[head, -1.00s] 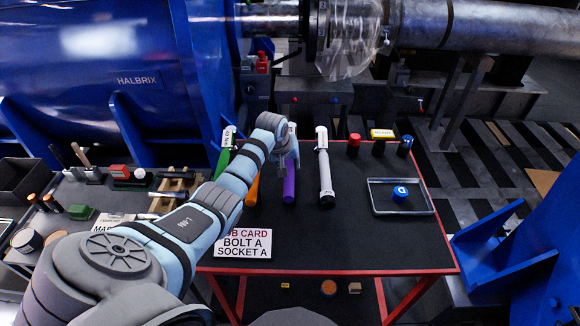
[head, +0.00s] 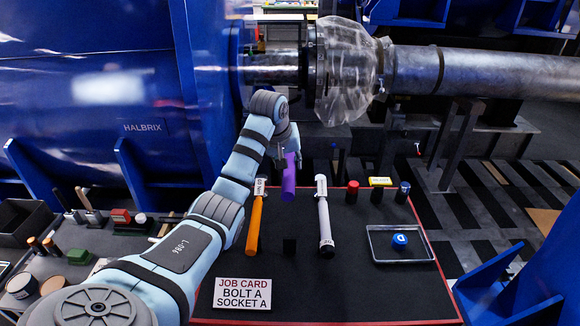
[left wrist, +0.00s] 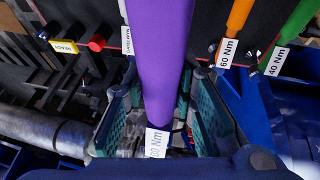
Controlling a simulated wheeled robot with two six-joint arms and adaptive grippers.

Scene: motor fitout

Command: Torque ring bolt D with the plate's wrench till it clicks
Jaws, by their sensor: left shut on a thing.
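My left gripper (head: 287,143) is shut on the purple wrench (head: 289,178) and holds it up over the table's back part. In the left wrist view the purple wrench (left wrist: 160,60) runs between both fingers, its Nm label near the palm. The orange wrench (head: 256,225) and the white wrench with a dark grip (head: 324,215) lie on the table. A green wrench (left wrist: 300,32) shows in the left wrist view. The job card (head: 243,293) reads BOLT A, SOCKET A. A blue piece marked D (head: 399,239) sits in the clear tray (head: 392,258). I cannot make out individual ring bolts. My right gripper is out of view.
A red cap (head: 352,186), a yellow label (head: 380,181) and a blue cap (head: 403,187) stand at the table's back right. Behind is the blue motor housing (head: 90,110), with a shaft coupling and clear plastic sheet (head: 345,75). The table's front right is clear.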

